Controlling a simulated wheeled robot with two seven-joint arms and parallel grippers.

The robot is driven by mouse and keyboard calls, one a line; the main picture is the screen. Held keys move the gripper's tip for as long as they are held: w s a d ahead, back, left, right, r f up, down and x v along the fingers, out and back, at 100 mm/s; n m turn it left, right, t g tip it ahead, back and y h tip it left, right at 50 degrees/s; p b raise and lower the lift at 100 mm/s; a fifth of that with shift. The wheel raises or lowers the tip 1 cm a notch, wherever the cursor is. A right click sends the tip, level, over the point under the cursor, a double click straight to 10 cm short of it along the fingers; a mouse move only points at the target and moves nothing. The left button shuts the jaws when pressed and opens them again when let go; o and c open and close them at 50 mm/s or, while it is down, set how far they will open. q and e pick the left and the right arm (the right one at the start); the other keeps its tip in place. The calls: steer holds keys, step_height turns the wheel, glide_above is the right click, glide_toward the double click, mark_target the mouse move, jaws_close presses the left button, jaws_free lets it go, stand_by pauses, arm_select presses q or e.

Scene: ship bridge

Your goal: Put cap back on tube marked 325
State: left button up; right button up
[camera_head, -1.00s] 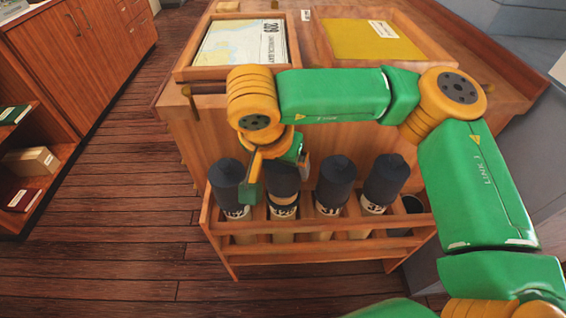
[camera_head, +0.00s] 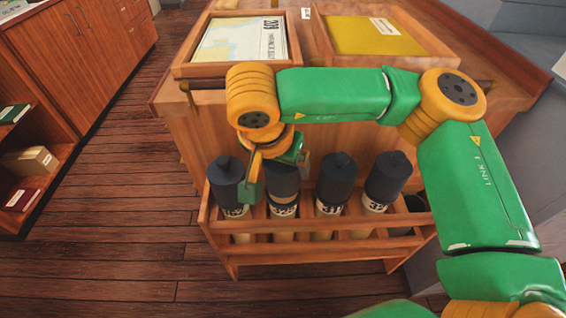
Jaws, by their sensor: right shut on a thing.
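Several upright chart tubes with dark caps stand in a slotted wooden rack (camera_head: 330,253). From left to right they are the first tube (camera_head: 235,212), the second tube (camera_head: 283,212), the third tube (camera_head: 328,208) and the fourth tube (camera_head: 374,205). Their labels are partly hidden by the rack, and I cannot read the full numbers. My right gripper (camera_head: 272,180) reaches down over the second tube and is shut on its dark cap (camera_head: 284,184). The cap sits on top of that tube; whether it is fully seated I cannot tell. My left gripper is not in view.
A wooden chart table stands behind the rack, with a chart tray (camera_head: 240,40) and a yellow chart (camera_head: 372,36) on top. An empty dark slot (camera_head: 414,204) is at the rack's right end. A shelf with books (camera_head: 28,160) stands at left. The plank floor is clear.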

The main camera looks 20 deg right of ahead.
steer(key=shift+f, duration=0.15)
steer(key=o, duration=1.1)
step_height(320, 180, up, 7)
steer(key=p, duration=0.5)
jaws_close()
